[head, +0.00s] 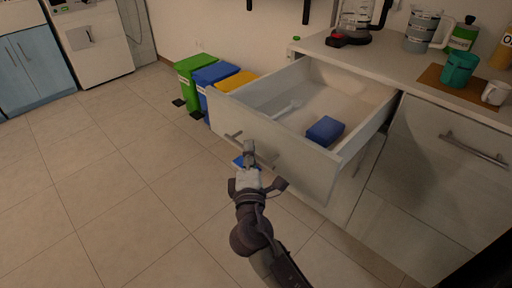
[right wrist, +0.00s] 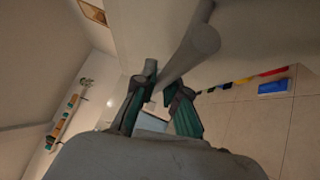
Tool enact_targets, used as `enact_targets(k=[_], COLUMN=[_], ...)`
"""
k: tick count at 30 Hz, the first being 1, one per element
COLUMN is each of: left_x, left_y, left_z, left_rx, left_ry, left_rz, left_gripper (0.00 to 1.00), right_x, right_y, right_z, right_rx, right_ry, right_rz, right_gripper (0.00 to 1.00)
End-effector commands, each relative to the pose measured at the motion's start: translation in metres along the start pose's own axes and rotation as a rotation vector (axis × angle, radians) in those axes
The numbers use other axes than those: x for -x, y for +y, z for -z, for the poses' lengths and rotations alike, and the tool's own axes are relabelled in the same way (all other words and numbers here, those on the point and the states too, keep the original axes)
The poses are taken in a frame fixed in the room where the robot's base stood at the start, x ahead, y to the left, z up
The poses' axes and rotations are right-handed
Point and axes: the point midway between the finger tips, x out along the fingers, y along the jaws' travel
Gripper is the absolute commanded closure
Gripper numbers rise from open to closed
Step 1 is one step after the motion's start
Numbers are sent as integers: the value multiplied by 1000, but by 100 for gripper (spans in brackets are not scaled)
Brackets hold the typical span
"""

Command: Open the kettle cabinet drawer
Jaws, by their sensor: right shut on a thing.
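The drawer (head: 300,165) under the counter is pulled well out, with its inside in view. Its front carries a grey bar handle (head: 234,136). My right gripper (head: 249,152) is at the drawer front and shut on this handle. In the right wrist view the handle bar (right wrist: 192,48) runs down between the two fingers of my right gripper (right wrist: 160,98). A blue block (head: 325,130) and a pale utensil (head: 288,110) lie inside the drawer. My left gripper is not in view.
Green (head: 190,75), blue (head: 203,80) and yellow (head: 235,81) bins stand left of the drawer. A closed cabinet front (head: 425,150) is on the right. A coffee maker (head: 357,20) and a teal cup (head: 459,70) are on the counter. The tiled floor at left is clear.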

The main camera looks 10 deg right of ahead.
Motion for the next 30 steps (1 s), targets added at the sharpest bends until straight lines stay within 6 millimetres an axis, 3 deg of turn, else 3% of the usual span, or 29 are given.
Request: enact_targets(k=[10,11,12,15,16,25,30], left_x=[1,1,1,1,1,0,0], left_y=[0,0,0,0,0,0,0], left_z=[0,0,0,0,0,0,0], left_rx=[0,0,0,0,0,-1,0], left_ry=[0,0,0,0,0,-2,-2], left_rz=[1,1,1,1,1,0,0], left_gripper=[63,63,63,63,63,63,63], right_x=[1,1,1,1,1,2,20], right_y=[-1,-1,-1,-1,-1,0,-2], right_z=[0,0,0,0,0,0,0], right_rx=[1,1,1,0,0,0,-1], right_ry=[-1,-1,-1,-1,-1,0,0], right_rz=[2,2,2,2,2,1,4], right_gripper=[100,87,81,64,63,63,63])
